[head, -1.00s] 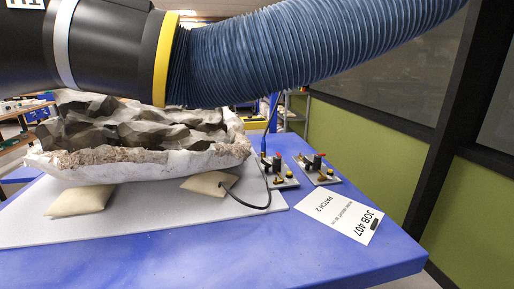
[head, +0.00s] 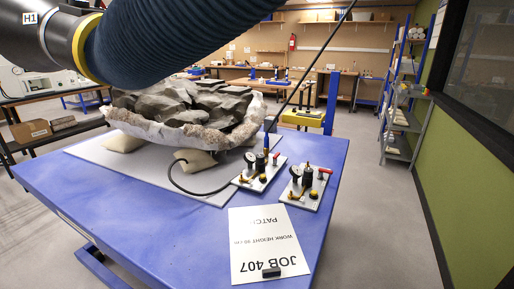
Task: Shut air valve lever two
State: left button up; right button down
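Two small white valve boards stand on the blue table, a left board (head: 246,184) and a right board (head: 310,203). Each carries a round gauge, a black cylinder, a brass-coloured part and a red lever. The left red lever (head: 276,155) and the right red lever (head: 325,170) both stick out toward the right. No number can be read on either board, so I cannot tell which is lever two or whether either is open or shut. Neither of my grippers is in view.
A fossil block (head: 190,108) in a white jacket rests on cushions on the blue table (head: 150,230). A dark hose (head: 190,40) hangs overhead. A black cable runs to the left board. A JOB 407 sheet (head: 265,235) lies in front. Shelves (head: 402,110) stand at right.

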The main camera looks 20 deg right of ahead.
aim_at(276, 155)
jog(key=l+u, duration=0.3)
jog(key=l, duration=0.3)
jog(key=l+u, duration=0.3)
jog(key=l, duration=0.25)
jog(key=l+u, duration=0.3)
jog(key=l, duration=0.3)
jog(key=k+l+u, duration=0.15)
jog(key=l+u, duration=0.15)
jog(key=l, duration=0.25)
jog(key=k+l+u, duration=0.2)
jog(key=l, duration=0.2)
jog(key=l+u, duration=0.2)
jog(key=l, duration=0.2)
jog(key=k+l+u, duration=0.25)
jog(key=l, duration=0.15)
jog(key=l+u, duration=0.2)
jog(key=l, duration=0.15)
jog(key=k, duration=0.05)
